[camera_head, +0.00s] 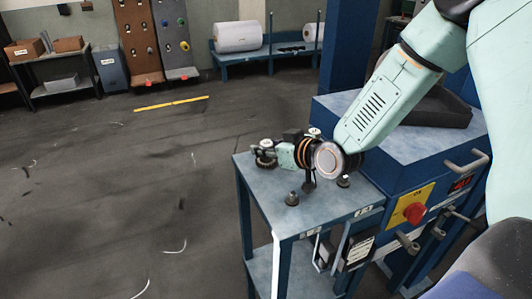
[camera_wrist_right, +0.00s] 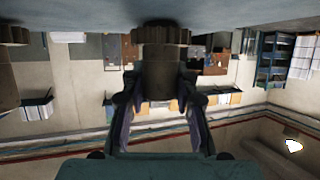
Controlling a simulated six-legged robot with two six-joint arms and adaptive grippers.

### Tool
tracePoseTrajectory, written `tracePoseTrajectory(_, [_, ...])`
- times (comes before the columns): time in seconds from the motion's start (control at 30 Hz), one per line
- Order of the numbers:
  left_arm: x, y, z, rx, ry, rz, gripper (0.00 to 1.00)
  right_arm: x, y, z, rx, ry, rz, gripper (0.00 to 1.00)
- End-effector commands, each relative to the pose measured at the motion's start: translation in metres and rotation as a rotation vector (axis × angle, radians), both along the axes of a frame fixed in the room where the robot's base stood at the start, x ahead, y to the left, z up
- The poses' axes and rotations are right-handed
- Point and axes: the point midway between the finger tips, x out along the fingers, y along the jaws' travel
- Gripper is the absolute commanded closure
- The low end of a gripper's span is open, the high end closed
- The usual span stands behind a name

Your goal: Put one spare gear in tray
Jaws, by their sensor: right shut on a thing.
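In the head view, my right gripper (camera_head: 273,155) reaches left, level, over the small blue side table. It is shut on the hub of a dark spare gear (camera_head: 265,160) near the table's far left corner. In the wrist view, which is upside down, the right gripper's fingers (camera_wrist_right: 160,105) close on both sides of the gear's hub (camera_wrist_right: 162,70). The toothed rim is close to the table top; I cannot tell if it touches. A dark tray (camera_head: 445,110) lies on the blue cabinet to the right, partly hidden by my arm. My left gripper is out of view.
A red knob (camera_head: 414,212) and handles stick out from the cabinet (camera_head: 385,165). The floor at left is open.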

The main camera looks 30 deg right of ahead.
Motion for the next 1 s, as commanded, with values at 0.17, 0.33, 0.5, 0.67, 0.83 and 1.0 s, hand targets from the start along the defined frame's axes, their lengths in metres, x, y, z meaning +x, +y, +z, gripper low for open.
tracePoseTrajectory(0.17, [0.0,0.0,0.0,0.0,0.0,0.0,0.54,0.0,0.0,0.001,0.0,-0.002,0.0,1.0])
tracePoseTrajectory(0.33, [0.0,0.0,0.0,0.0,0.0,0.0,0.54,0.001,0.0,0.001,-0.001,-0.003,-0.001,1.0])
tracePoseTrajectory(0.5, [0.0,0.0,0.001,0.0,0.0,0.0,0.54,0.001,0.0,0.003,0.0,-0.004,-0.001,1.0])
tracePoseTrajectory(0.67, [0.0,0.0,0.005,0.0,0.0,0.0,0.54,0.001,0.0,0.007,0.0,-0.004,-0.001,1.0])
tracePoseTrajectory(0.83, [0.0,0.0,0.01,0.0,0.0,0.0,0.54,0.001,0.0,0.011,-0.001,-0.003,-0.001,1.0])
tracePoseTrajectory(1.0, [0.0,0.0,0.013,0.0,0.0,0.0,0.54,0.001,0.0,0.014,-0.001,-0.003,-0.001,1.0])
